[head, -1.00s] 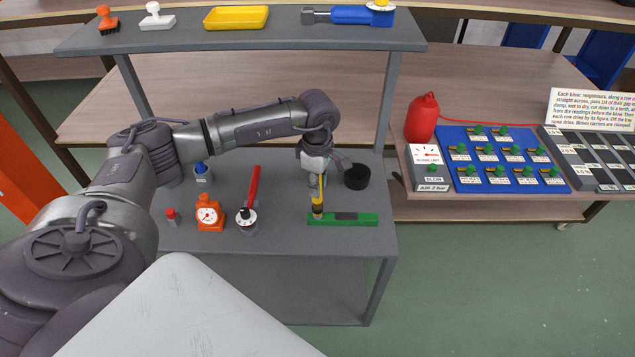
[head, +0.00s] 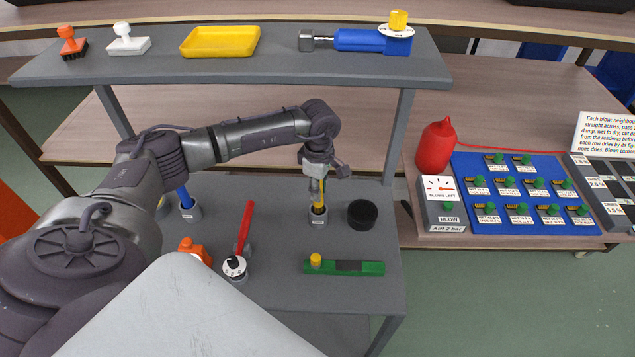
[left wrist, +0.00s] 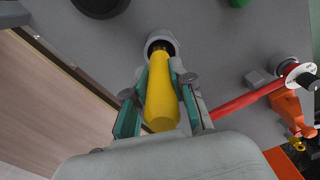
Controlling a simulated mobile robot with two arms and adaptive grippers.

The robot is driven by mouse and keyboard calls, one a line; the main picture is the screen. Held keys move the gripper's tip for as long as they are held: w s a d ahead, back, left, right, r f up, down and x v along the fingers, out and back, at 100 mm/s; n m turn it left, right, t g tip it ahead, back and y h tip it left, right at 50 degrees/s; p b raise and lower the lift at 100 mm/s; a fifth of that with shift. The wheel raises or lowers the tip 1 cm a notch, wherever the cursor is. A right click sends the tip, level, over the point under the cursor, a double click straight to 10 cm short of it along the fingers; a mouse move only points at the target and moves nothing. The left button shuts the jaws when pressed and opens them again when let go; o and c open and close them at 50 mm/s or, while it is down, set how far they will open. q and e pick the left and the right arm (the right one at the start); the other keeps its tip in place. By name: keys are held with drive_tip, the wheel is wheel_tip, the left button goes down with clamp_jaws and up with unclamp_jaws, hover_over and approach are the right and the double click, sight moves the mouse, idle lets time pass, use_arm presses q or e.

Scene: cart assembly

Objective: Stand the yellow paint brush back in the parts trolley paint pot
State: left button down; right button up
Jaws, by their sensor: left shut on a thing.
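My left gripper (head: 318,176) is shut on the yellow paint brush (head: 319,192), which it holds upright by the handle. A small grey pot (head: 319,218) on the trolley shelf (head: 280,290) is directly under the brush. The brush's lower end is at the pot's mouth and appears to go inside; how deep is hidden. In the left wrist view the yellow handle (left wrist: 161,100) lies between the two green-padded fingers, with the pot's rim (left wrist: 162,36) around its far end. My right gripper is not in view.
A black round cup (head: 362,214) stands right of the pot. A green bar with a yellow knob (head: 345,267) lies in front. A red-handled dial tool (head: 243,235), an orange item (head: 193,249) and a blue-handled brush in a pot (head: 187,204) are left. The upper shelf (head: 220,74) overhangs behind.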

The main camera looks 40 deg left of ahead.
sight(318, 210)
use_arm(q)
drive_tip(key=shift+s+d+f+b, duration=0.1)
drive_tip(key=shift+s+f+b, duration=0.1)
drive_tip(key=shift+f, duration=0.35)
drive_tip(key=shift+s+d+f+b, duration=0.1)
drive_tip(key=shift+f+b, duration=0.1)
drive_tip(key=shift+f, duration=0.35)
drive_tip(key=shift+w+a+f, duration=0.2)
drive_tip(key=shift+w+f, duration=0.1)
drive_tip(key=shift+f, duration=0.1)
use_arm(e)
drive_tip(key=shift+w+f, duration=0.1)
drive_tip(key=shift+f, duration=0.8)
use_arm(q)
drive_tip(key=shift+s+r, duration=0.1)
drive_tip(key=shift+d, duration=0.1)
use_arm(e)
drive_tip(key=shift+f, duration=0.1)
use_arm(q)
drive_tip(key=shift+f+b, duration=0.25)
drive_tip(key=shift+b, duration=0.1)
drive_tip(key=c, duration=1)
unclamp_jaws()
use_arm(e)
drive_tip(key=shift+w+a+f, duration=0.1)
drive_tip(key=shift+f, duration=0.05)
use_arm(q)
drive_tip(key=shift+r, duration=0.1)
